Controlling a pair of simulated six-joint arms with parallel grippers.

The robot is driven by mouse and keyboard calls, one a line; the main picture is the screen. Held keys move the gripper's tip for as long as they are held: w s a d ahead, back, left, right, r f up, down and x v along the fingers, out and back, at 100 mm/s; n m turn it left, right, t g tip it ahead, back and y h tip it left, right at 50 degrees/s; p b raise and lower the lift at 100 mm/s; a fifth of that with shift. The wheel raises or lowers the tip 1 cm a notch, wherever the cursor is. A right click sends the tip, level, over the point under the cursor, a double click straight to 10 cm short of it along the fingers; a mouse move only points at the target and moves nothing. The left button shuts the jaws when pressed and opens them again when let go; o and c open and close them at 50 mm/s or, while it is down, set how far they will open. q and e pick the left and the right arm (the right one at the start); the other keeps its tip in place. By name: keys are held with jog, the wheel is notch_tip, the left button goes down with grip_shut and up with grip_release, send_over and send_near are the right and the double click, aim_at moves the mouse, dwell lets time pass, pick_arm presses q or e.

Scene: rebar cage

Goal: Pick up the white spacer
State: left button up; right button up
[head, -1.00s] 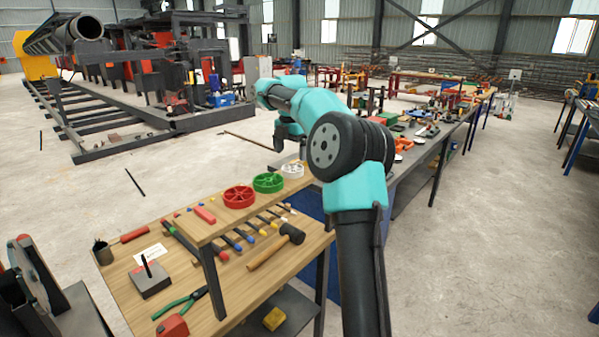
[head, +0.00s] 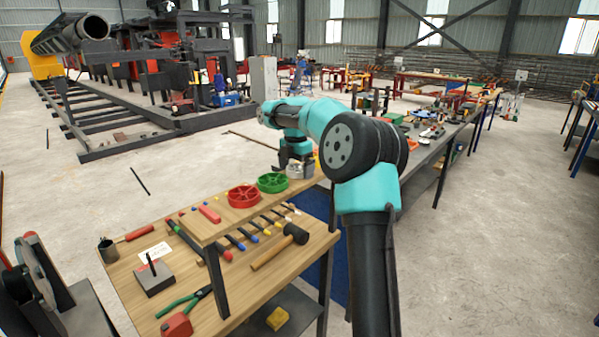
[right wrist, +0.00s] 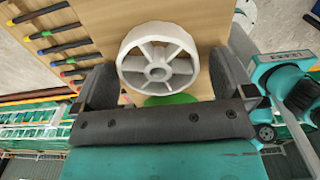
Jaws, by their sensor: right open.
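The white spacer (right wrist: 157,73) is a wheel-shaped ring with spokes and a hub. In the right wrist view it sits between the two fingers of my right gripper (right wrist: 160,65). The fingers are open, one on each side, with a visible gap on the right. In the head view my right gripper (head: 298,170) is down at the far end of the raised wooden shelf (head: 222,225) and largely hides the white spacer. My left gripper is not in view.
A green spacer (head: 272,183) and a red spacer (head: 243,196) lie on the shelf close to my right gripper. A hammer (head: 280,248), pliers (head: 185,300) and several coloured-tipped tools lie on the lower wooden bench (head: 160,245).

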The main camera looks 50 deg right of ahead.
dwell(0.4)
jog(key=c, duration=1.1)
jog(key=shift+r, duration=0.1)
jog(key=shift+r, duration=1.75)
jog(key=s+a+r, duration=0.1)
jog(key=s+a, duration=0.9)
jog(key=a, duration=0.2)
jog(key=shift+s+r, duration=0.15)
jog(key=shift+s, duration=0.15)
